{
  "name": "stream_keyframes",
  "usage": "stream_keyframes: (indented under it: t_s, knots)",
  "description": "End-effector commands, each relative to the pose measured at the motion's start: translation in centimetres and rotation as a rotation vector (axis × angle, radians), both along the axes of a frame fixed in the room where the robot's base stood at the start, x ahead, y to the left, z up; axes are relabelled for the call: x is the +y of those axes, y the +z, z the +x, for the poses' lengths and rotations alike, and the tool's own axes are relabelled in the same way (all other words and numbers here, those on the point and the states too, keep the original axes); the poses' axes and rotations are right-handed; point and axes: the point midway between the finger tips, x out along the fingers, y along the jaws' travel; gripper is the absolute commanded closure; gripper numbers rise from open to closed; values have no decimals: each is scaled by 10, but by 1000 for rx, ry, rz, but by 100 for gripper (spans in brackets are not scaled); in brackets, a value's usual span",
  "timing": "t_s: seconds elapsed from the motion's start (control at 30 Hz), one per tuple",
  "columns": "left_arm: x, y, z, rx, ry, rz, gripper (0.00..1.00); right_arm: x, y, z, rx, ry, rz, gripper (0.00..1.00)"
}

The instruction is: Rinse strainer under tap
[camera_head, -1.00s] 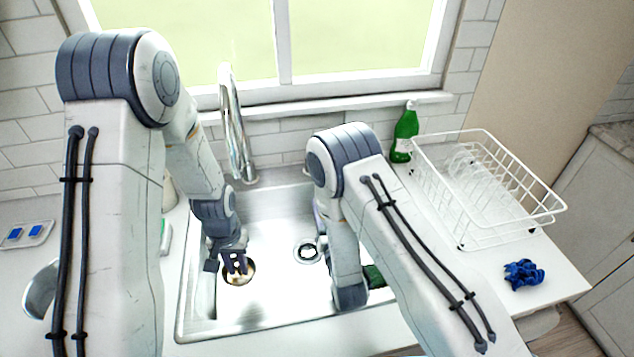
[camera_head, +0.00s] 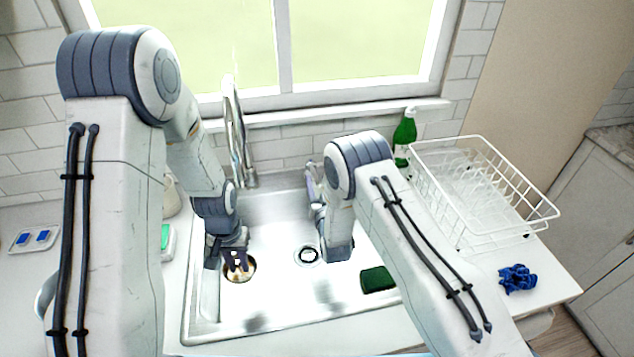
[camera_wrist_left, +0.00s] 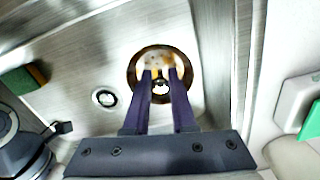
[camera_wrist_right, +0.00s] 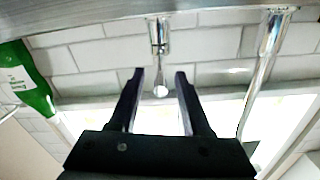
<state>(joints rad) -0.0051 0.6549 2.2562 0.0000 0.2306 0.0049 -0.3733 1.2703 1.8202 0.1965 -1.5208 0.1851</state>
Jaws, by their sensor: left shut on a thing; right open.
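The strainer (camera_head: 248,271), a round metal piece with a brown-stained rim, is in the left part of the sink (camera_head: 275,305). It also shows in the left wrist view (camera_wrist_left: 134,72), held by its centre between the fingertips. My left gripper (camera_head: 237,262) points down and is shut on it. The chrome tap (camera_head: 236,135) rises behind the sink, its spout to the right in the right wrist view (camera_wrist_right: 262,75). My right gripper (camera_head: 310,172) is open and faces the back wall. A small chrome lever (camera_wrist_right: 160,45) shows beyond and between its fingers, apparently untouched.
The drain hole (camera_head: 308,254) is right of the strainer. A green sponge (camera_head: 377,279) lies at the sink's right side. A green bottle (camera_head: 404,135), white dish rack (camera_head: 485,190) and blue cloth (camera_head: 517,279) stand to the right. The window sill (camera_head: 330,113) runs behind.

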Motion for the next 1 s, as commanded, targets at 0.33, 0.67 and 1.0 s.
stream_keyframes:
  t_s: [0.33,0.67,1.0]
  knots:
    - [0,0,0,0,0,0,100,0,0,0,0,0,0,100]
    - [0,0,0,0,0,0,100,0,0,-1,1,0,0,100]
    - [0,0,0,0,0,0,100,0,0,-1,1,0,0,100]
